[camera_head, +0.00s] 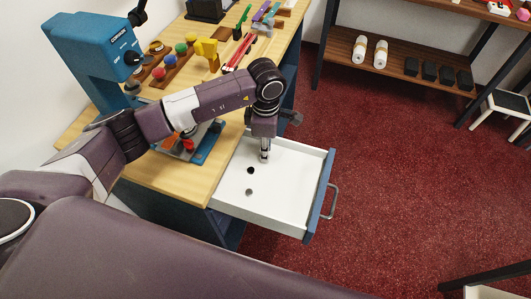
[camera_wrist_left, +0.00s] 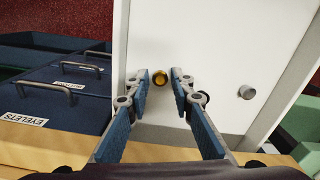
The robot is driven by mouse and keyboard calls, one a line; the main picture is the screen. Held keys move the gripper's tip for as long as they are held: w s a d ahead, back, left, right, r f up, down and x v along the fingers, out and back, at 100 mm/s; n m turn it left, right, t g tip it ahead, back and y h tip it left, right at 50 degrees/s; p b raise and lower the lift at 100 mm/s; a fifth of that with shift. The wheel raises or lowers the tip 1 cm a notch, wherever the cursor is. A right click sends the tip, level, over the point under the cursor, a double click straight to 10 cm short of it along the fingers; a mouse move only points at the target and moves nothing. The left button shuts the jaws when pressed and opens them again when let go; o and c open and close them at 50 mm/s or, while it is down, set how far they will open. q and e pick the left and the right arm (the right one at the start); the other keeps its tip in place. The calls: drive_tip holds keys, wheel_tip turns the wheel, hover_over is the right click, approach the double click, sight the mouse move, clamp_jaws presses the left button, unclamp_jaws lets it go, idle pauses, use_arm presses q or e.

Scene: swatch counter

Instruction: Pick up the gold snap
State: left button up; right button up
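The gold snap (camera_wrist_left: 163,74) is a small round gold piece on the white floor of the open drawer (camera_head: 290,205). It shows in the left wrist view between the fingertips of my left gripper (camera_wrist_left: 160,77), with white drawer floor visible on both sides. My left gripper also shows in the head view (camera_head: 265,156), pointing down over the drawer. Its fingers are apart and hold nothing. In the head view the gold snap is hidden by my gripper. A silver snap (camera_wrist_left: 247,92) lies to the right in the wrist view. My right gripper is not in view.
In the head view a dark snap (camera_head: 250,170) and a grey snap (camera_head: 249,191) lie in the drawer, left of the gripper. The drawer has low walls and a blue front (camera_head: 320,197). Above it, the wooden counter (camera_head: 185,177) holds a blue press (camera_head: 90,55) and tools.

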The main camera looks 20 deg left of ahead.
use_arm(q)
drive_tip(key=shift+c, duration=1.3)
drive_tip(key=shift+r, duration=0.1)
